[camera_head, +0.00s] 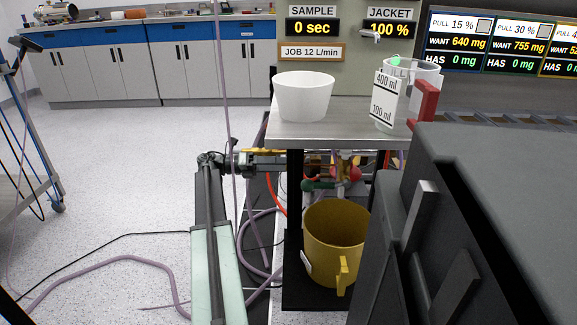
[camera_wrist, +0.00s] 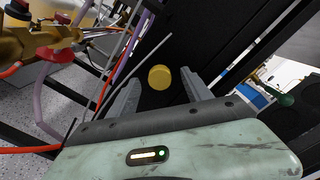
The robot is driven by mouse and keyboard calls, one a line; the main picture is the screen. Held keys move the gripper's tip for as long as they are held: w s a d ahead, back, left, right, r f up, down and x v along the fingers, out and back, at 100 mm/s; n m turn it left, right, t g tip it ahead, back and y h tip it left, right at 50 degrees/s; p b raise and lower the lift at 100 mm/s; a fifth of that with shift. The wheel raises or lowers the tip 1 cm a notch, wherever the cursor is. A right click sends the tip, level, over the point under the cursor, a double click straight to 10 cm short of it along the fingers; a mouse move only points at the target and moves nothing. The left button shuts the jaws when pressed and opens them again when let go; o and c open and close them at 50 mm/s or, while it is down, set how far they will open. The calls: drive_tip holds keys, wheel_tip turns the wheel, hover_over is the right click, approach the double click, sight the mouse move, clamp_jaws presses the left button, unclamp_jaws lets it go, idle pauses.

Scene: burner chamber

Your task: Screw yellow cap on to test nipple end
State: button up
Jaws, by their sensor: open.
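A round yellow cap (camera_wrist: 159,77) shows in the wrist view against a dark panel. My gripper (camera_wrist: 162,84) is open, with one grey finger on each side of the cap in the picture. A gap shows between the cap and each finger, and I cannot tell how far beyond the fingertips it is. A brass-coloured fitting (camera_wrist: 42,40) with a red part is at the upper left. I cannot tell which part is the test nipple end. In the head view, piping sits under the bench top, and neither the cap nor my fingertips can be made out clearly there.
A metal bench top (camera_head: 345,128) carries a white bowl (camera_head: 303,97) and a measuring jug (camera_head: 398,100). A yellow bucket (camera_head: 335,245) stands below. Purple hose (camera_head: 120,260) lies across the floor at left. A green handle (camera_wrist: 279,95) is at right in the wrist view.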

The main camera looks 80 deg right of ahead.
sight(289, 165)
drive_tip(key=n, duration=0.5)
drive_tip(key=shift+s+d, duration=0.15)
drive_tip(key=shift+s, duration=1.05)
clamp_jaws()
drive_tip(key=shift+s, duration=0.1)
idle(0.6)
drive_tip(key=shift+m, duration=0.7)
unclamp_jaws()
